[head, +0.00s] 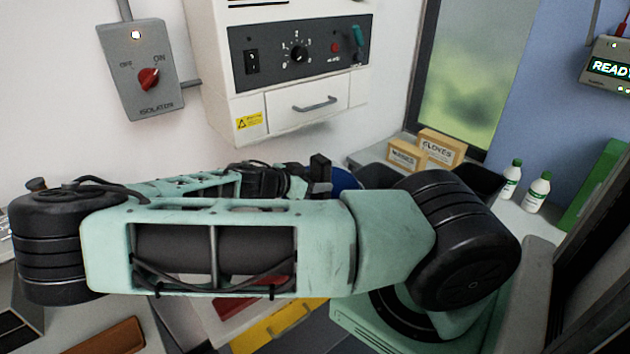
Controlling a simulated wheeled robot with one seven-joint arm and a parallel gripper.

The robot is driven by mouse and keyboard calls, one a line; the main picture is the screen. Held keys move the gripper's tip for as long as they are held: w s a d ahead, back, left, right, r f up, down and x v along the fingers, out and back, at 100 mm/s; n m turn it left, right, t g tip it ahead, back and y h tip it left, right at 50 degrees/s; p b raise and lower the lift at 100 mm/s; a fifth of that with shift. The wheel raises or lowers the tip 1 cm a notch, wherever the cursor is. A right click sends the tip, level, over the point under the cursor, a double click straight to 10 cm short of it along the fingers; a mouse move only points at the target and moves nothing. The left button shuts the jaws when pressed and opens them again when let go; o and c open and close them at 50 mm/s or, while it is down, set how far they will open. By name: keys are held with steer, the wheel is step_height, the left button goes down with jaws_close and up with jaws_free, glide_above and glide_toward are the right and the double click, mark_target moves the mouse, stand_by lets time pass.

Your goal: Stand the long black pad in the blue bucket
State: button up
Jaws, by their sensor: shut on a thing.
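My gripper (308,184) is at the far end of my arm, in the middle of the head view, mostly hidden behind my own arm links. It is shut on a dark block that stands up at its end, which looks like the long black pad (320,166). Only a short upper part of the pad shows, so its full length and tilt cannot be told. The blue bucket (346,179) shows as a small blue piece just right of the pad and behind my arm. Its rim and inside are mostly hidden. I cannot tell whether the pad touches the bucket.
Dark bins (473,180) and a glove box (441,147) stand behind on the right, with white bottles (537,191) beside them. A white machine with a control panel (300,52) and an isolator box (142,75) are on the wall. A yellow drawer (278,326) is below.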

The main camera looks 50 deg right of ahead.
steer(key=o, duration=1.1)
steer(key=b+v, duration=0.4)
steer(key=v, duration=1.3)
steer(key=shift+a, duration=0.25)
steer(key=s+a+f+n+g+y, duration=0.2)
steer(key=s+a+f+n+y, duration=0.6)
steer(key=s+a+f+n, duration=0.25)
steer(key=s+a+r+n+t+y, duration=0.1)
steer(key=s+a+r+n+y, duration=0.1)
steer(key=n, duration=0.4)
steer(key=s+a+r+n+t+y, duration=0.1)
steer(key=s+a+r+n+t, duration=0.1)
steer(key=s+a+r+n, duration=0.3)
steer(key=s+a+r+n+t+y, duration=0.2)
steer(key=s+a+r+n, duration=0.1)
steer(key=a+r+n, duration=0.3)
steer(key=shift+s+n+y, duration=0.3)
steer(key=shift+n, duration=0.15)
